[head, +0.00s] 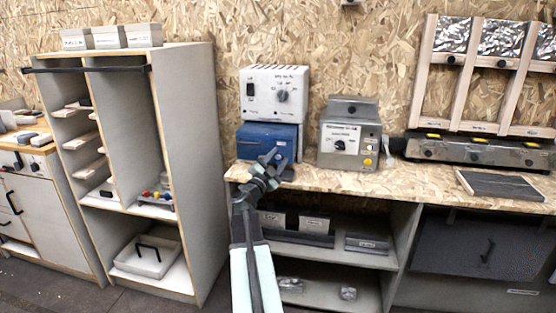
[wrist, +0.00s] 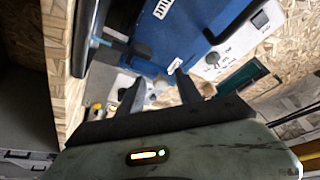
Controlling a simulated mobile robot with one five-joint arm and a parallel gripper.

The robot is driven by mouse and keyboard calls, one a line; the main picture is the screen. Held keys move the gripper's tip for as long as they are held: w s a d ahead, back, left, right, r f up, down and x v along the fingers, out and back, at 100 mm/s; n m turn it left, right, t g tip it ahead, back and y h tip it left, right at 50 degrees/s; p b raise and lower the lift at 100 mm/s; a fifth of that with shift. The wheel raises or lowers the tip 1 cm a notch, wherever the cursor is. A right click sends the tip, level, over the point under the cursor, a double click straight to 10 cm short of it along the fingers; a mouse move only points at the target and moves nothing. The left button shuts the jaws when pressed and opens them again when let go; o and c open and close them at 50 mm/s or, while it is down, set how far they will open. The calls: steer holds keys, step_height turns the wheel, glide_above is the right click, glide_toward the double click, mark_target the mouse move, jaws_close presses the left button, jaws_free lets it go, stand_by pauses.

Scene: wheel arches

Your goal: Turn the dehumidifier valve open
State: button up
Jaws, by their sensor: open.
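A blue box (head: 255,140), perhaps the dehumidifier, stands on the bench under a pale control box. It fills the upper middle of the wrist view (wrist: 185,30), with a white label on it. At the left of the wrist view a dark blue disc-like part (wrist: 84,40) shows nearly edge-on with a short blue stem; it may be the valve, but I cannot tell how it is turned. My gripper (head: 268,165) is in front of the blue box near the bench edge. In the wrist view its two fingers (wrist: 158,88) are apart with nothing held between them.
The pale control box (head: 275,95) has a knob. A grey-beige unit (head: 350,140) with a dial stands to the right. The bench top (head: 420,182) has bare room in front. A tall grey shelf unit (head: 185,170) stands close on the left.

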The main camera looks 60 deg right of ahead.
steer(key=b+v, duration=0.2)
steer(key=v, duration=0.5)
steer(key=shift+a, duration=0.25)
steer(key=shift+f, duration=0.15)
